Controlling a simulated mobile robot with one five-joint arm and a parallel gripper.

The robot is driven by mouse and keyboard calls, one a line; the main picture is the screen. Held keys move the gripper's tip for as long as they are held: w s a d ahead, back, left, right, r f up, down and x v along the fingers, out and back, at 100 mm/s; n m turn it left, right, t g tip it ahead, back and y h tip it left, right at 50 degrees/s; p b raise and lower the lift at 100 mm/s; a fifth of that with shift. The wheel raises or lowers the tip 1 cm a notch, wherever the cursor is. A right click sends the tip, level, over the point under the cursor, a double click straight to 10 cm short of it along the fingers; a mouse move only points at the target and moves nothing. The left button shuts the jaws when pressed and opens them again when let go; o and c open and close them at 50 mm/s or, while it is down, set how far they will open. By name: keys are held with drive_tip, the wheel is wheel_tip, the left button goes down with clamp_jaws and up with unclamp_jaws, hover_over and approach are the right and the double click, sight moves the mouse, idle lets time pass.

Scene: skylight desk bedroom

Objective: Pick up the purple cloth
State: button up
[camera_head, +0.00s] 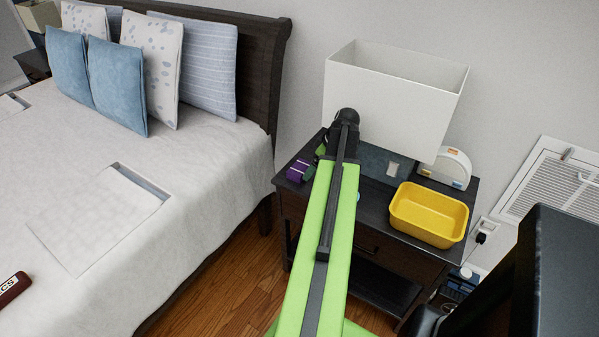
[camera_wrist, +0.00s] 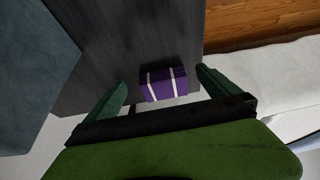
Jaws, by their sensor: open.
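The purple cloth (camera_head: 299,171) is a small folded bundle with white stripes. It lies on the dark nightstand top (camera_head: 407,238), near its left edge in the head view. In the wrist view the purple cloth (camera_wrist: 164,84) sits between and just beyond the two green fingertips. My gripper (camera_wrist: 162,80) is open and empty, with one finger on each side of the cloth in that view. I cannot tell how high the fingers are above the nightstand. In the head view my arm hides most of the gripper.
A white lampshade (camera_head: 395,95) with a blue-grey base stands close behind my arm. A yellow bin (camera_head: 428,214) and a white rounded clock-like object (camera_head: 447,168) are on the nightstand's right. The bed (camera_head: 120,200) is to the left, with wooden floor (camera_head: 215,285) between.

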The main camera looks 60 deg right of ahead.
sight(301, 168)
drive_tip(key=shift+w, duration=1.85)
drive_tip(key=b+x, duration=0.2)
drive_tip(key=x, duration=0.1)
drive_tip(key=b+x, duration=0.2)
drive_tip(key=b, duration=0.1)
drive_tip(key=shift+w+f, duration=0.2)
drive_tip(key=shift+w, duration=0.25)
drive_tip(key=shift+r, duration=0.2)
drive_tip(key=c, duration=1.2)
drive_tip(key=shift+o, duration=0.2)
